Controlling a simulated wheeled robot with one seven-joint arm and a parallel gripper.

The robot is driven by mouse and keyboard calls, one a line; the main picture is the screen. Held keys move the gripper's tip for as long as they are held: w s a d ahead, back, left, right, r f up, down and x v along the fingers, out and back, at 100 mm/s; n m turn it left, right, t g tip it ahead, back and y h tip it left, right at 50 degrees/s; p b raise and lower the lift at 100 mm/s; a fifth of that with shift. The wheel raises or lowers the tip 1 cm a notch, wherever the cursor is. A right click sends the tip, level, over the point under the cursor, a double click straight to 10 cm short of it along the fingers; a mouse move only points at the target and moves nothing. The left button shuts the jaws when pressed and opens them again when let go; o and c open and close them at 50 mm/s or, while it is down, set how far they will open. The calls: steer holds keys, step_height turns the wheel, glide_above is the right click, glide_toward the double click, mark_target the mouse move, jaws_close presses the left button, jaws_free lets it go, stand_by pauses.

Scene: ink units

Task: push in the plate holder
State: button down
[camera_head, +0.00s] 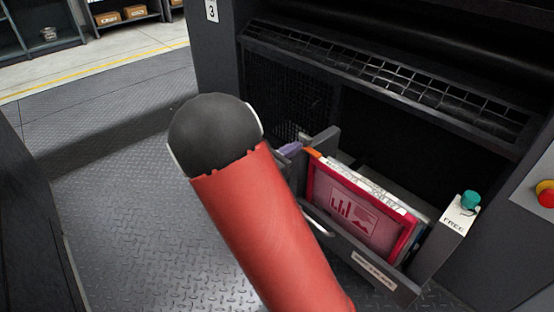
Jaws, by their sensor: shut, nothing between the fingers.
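The plate holder (340,246) is a dark grey drawer-like tray that stands out from the black opening of the machine. It has a pale handle and a small label on its front. Several upright plates sit in it; the front one is a pinkish-red plate (352,212) with a white chart print. A purple piece and an orange piece show at its left end, and I cannot tell what they belong to. My red arm with a dark rounded joint crosses the middle and covers part of the holder's left side. My gripper does not show.
A teal knob (470,200) stands on a white block marked "FREE" at the holder's right. A red and yellow button (546,194) is at the right edge. A slatted grille (380,75) runs above the opening. Metal floor (120,180) is clear at left. Shelves with boxes stand far back.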

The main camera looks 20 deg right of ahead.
steer(key=shift+x, duration=1.2)
steer(key=shift+d, duration=0.15)
